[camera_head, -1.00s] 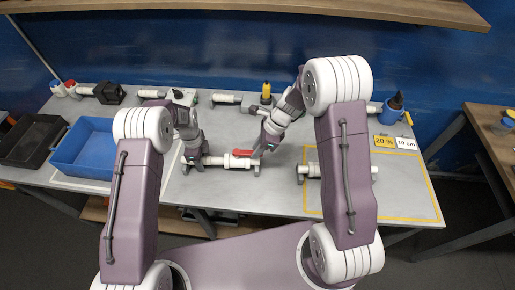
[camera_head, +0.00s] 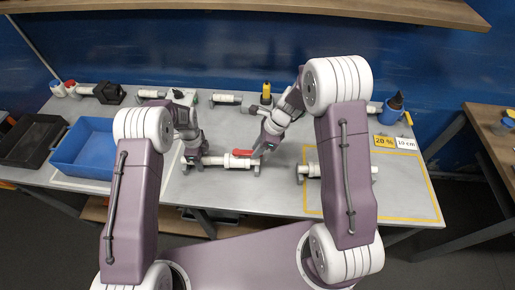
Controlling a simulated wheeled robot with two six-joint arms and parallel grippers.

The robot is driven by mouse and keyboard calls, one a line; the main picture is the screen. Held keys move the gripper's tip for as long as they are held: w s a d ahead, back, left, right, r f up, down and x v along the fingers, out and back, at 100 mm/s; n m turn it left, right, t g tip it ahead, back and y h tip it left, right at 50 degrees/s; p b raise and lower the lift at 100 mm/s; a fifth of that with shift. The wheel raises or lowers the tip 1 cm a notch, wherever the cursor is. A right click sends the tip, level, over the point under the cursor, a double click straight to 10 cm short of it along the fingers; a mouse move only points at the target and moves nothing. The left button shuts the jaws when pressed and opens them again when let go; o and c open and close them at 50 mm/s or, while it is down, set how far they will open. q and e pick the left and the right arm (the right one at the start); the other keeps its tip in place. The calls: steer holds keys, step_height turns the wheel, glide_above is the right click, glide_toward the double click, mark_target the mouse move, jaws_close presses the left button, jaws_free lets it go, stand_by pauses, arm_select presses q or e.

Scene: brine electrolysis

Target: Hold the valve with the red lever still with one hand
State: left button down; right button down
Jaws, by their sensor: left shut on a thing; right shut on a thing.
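The valve with the red lever (camera_head: 242,153) is part of a white pipe piece that lies across low grey stands in the middle of the grey table (camera_head: 275,190). My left gripper (camera_head: 195,160) is shut at the left end of this white pipe piece. My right gripper (camera_head: 259,150) is shut at the right end of the red lever, on the right side of the valve. The fingertips are small here, and the exact contact of each is hard to see.
A blue tray (camera_head: 68,166) and a black tray (camera_head: 14,155) stand at the left. Another white pipe piece (camera_head: 312,170) lies at the right, partly in a yellow outlined area. Signs (camera_head: 384,141), a blue container (camera_head: 391,110) and a yellow bottle (camera_head: 266,92) stand toward the back.

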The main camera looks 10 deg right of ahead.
stand_by(0.5)
steer(key=s+m, duration=0.1)
steer(key=m, duration=0.1)
steer(key=s+a+m+t, duration=0.1)
steer(key=m, duration=0.1)
steer(key=shift+s+a+h, duration=0.15)
steer(key=shift+s+h, duration=0.05)
steer(key=shift+h, duration=0.1)
steer(key=shift+s+a+m+t+h, duration=0.25)
steer(key=shift+s+a+m+t, duration=0.1)
steer(key=shift+m, duration=0.45)
steer(key=shift+s+a+m+t+h, duration=0.2)
steer(key=shift+s+a+m+t, duration=0.15)
steer(key=shift+m, duration=0.45)
steer(key=shift+s+a+m+t+h, duration=0.25)
steer(key=shift+a+m, duration=0.15)
steer(key=shift+m, duration=0.4)
